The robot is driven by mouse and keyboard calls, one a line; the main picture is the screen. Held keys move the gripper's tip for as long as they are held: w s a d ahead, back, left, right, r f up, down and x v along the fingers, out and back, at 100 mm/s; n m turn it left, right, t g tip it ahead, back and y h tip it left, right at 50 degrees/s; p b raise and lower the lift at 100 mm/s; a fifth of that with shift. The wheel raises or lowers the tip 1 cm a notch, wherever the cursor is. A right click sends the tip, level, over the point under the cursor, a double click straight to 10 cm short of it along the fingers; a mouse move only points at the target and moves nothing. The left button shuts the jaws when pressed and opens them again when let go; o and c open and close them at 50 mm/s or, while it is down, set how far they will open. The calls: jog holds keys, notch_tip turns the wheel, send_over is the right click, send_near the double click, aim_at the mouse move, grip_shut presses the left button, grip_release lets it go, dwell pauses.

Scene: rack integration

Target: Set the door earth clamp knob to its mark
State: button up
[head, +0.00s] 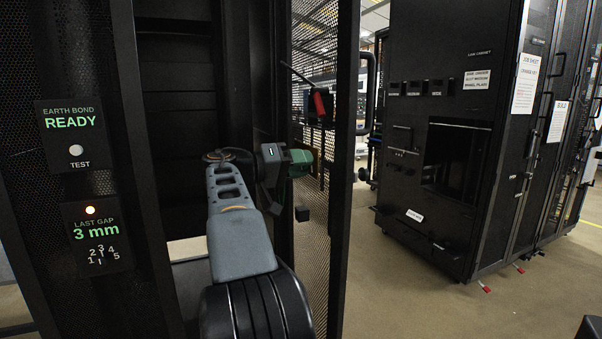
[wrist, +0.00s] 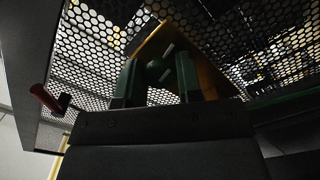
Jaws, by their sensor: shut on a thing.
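My gripper (head: 302,158) reaches to the mesh door (head: 345,190) of the open rack in the head view, its green fingers at the door's inner side. In the wrist view the two green fingers of my gripper (wrist: 158,72) stand on either side of a small dark knob (wrist: 154,64) and are shut on it. A yellow-orange strip (wrist: 205,75) runs behind the knob.
A panel (head: 70,135) at left reads "EARTH BOND READY"; the one below (head: 97,237) reads "LAST GAP 3 mm", with an orange lamp lit. A red-handled part (head: 320,104) hangs on the door above my gripper. A black cabinet (head: 440,180) stands right, beyond open floor.

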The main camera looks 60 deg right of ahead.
jog(key=shift+m+b, duration=0.35)
jog(key=shift+m, duration=0.15)
jog(key=o, duration=0.9)
jog(key=p+v, duration=0.2)
jog(key=v, duration=1.1)
jog(key=shift+w+a+p, duration=0.25)
jog(key=shift+a+p, duration=0.05)
jog(key=shift+p, duration=0.1)
